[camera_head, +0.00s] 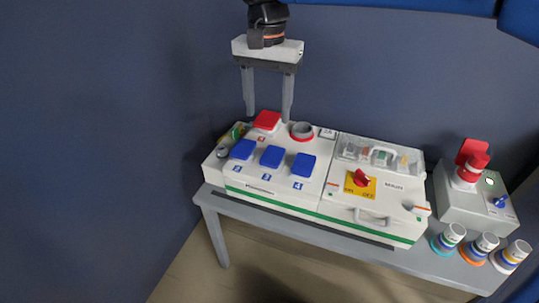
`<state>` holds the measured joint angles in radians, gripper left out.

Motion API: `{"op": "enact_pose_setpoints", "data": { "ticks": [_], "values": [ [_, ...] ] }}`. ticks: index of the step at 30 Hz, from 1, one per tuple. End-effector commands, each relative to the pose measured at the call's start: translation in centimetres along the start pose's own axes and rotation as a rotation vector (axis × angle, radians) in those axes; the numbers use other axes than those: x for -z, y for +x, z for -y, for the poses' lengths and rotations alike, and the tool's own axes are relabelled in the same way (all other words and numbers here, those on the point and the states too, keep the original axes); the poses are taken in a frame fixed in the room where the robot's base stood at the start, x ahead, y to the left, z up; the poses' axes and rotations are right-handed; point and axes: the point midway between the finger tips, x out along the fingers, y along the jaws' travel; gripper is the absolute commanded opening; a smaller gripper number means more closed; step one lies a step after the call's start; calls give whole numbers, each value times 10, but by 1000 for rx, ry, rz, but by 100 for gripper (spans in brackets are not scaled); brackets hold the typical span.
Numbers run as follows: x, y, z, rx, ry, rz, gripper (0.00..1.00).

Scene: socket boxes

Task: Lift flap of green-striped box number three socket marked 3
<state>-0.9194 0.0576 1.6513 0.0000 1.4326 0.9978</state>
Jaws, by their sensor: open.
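The white box (210,164) with a green stripe along its lower front stands on the grey table. Three blue flaps sit on its top in a row. The middle blue flap (271,157) has a small mark that looks like 3 below it and lies closed. The left blue flap (243,149) and right blue flap (304,165), marked 4, are also closed. A red flap (267,121) lies behind them. My gripper (268,112) points down with its two fingers wide apart and empty, behind the blue flaps and near the red flap.
A grey round socket (302,131) stands right of the red flap. A box section with a red switch (361,178) and handle is further right. A grey box with a red plug (472,167) and several striped connectors (484,243) stand at the table's right.

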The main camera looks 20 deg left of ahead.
Motion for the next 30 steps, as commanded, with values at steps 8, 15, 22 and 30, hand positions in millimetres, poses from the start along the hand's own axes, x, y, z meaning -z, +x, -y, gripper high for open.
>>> {"op": "enact_pose_setpoints", "data": {
  "ticks": [8,15,22,30],
  "values": [
    [0,50,-1,-3,0,2,57],
    [0,92,-1,-2,0,2,57],
    [0,129,-1,-3,0,2,57],
    [0,151,-1,0,0,0,57]
  ]
}}
